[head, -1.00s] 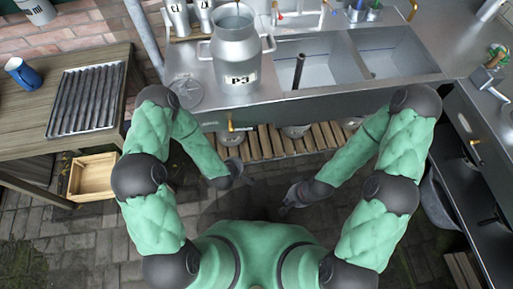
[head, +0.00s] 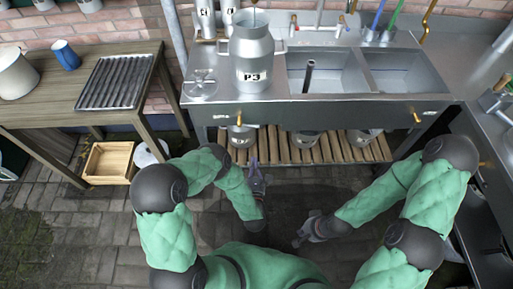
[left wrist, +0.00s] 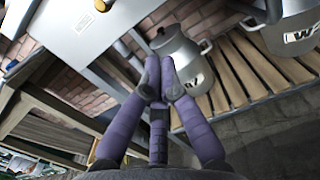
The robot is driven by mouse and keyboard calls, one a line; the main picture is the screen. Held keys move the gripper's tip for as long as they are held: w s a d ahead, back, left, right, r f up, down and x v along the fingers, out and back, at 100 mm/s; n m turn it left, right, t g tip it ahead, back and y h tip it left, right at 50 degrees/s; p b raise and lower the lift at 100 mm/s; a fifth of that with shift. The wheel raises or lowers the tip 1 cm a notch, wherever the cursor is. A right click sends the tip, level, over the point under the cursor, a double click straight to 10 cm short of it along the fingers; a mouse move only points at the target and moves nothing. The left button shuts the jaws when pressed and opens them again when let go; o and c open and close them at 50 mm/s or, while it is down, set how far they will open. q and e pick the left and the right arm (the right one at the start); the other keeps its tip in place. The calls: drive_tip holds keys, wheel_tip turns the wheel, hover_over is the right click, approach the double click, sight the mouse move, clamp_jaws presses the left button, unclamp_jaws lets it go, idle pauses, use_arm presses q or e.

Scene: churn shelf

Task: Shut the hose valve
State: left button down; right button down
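Two small brass valve handles sit on the sink unit's front panel, one left (head: 238,118) and one right (head: 415,117). I cannot tell for sure which is the hose valve, and no hose is clearly visible. A brass fitting also shows at the top of the left wrist view (left wrist: 103,5). My left gripper (head: 254,166) is below and slightly right of the left handle, apart from it. In the left wrist view its fingers (left wrist: 160,78) converge and look shut with nothing between them. My right gripper (head: 299,240) is low in front of my body; its opening is unclear.
A milk churn marked P3 (head: 253,82) stands on the counter left of the sink basins (head: 327,75). More churns (head: 242,137) stand on the slatted shelf (head: 275,148) below. A wooden table (head: 165,75) is at left. The paved floor in front is clear.

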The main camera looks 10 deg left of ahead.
use_arm(q)
drive_tip(key=w+a+r+b, duration=0.2)
drive_tip(key=w+r+b, duration=0.1)
drive_tip(key=w, duration=0.7)
drive_tip(key=shift+w+a+r, duration=0.15)
drive_tip(key=shift+r, duration=0.45)
drive_tip(key=shift+r, duration=0.15)
